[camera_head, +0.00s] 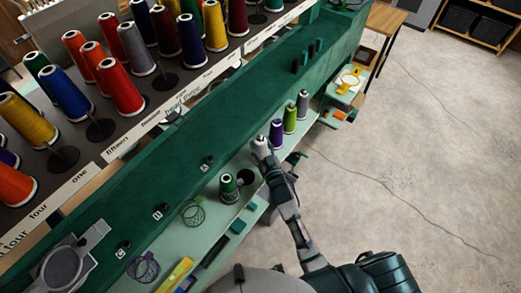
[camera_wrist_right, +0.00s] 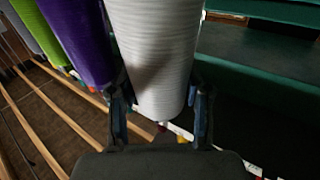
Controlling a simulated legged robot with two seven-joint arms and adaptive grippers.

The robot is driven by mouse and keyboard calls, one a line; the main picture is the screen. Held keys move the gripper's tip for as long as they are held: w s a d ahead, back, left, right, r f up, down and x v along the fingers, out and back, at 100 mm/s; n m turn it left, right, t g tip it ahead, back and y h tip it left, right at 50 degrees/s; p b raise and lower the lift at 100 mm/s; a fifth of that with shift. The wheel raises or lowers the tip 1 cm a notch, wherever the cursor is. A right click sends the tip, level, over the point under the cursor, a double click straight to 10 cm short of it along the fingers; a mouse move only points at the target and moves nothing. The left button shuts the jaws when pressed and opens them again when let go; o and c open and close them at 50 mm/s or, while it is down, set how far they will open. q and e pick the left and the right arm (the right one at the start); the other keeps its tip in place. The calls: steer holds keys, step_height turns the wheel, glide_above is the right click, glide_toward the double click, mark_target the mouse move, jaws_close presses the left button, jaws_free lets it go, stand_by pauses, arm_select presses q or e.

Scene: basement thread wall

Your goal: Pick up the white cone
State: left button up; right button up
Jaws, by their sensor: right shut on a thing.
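The white cone (camera_wrist_right: 155,60) fills the middle of the right wrist view, between the two fingers of my right gripper (camera_wrist_right: 160,115). The gripper is shut on it. In the head view the white cone (camera_head: 260,141) shows at the tip of my right gripper (camera_head: 264,154), over the pale green shelf; I cannot tell whether it still touches the shelf. The gripper hides part of the cone. My left gripper is not in view.
A purple cone (camera_head: 276,133), a green cone (camera_head: 290,118) and a grey cone (camera_head: 303,103) stand in a row just beyond. A dark green cone (camera_head: 229,187) stands nearer on the shelf. A rack of coloured cones (camera_head: 120,88) is at left. The floor (camera_head: 420,130) at right is clear.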

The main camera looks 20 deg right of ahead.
step_height(320, 180, up, 10)
steer(key=shift+d, duration=0.1)
stand_by(0.4)
